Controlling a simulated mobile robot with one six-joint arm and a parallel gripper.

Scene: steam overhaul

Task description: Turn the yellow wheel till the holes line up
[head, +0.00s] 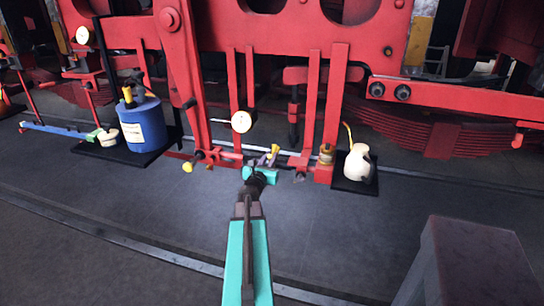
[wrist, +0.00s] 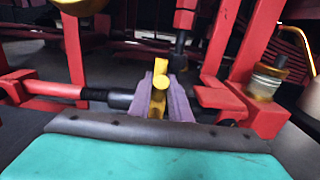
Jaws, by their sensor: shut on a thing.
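The yellow wheel (wrist: 159,84) shows in the wrist view as a stubby, lobed yellow piece between the two grey-purple fingers of my gripper (wrist: 161,98). The fingers are shut on it from both sides and hide part of it. In the head view my gripper (head: 268,160) is low at the red frame, with a bit of the yellow wheel (head: 274,151) showing at its tip. A red bar with a black end (wrist: 108,98) reaches in from the left beside the fingers. The holes cannot be made out in either view.
Red uprights (head: 333,105) stand close right of my gripper. A cream oil can (head: 357,166) sits on a black mat to the right. A round white gauge (head: 241,122) is above left. A blue drum (head: 143,126) stands farther left, and a grey block (head: 470,262) front right. The floor in front is mostly clear.

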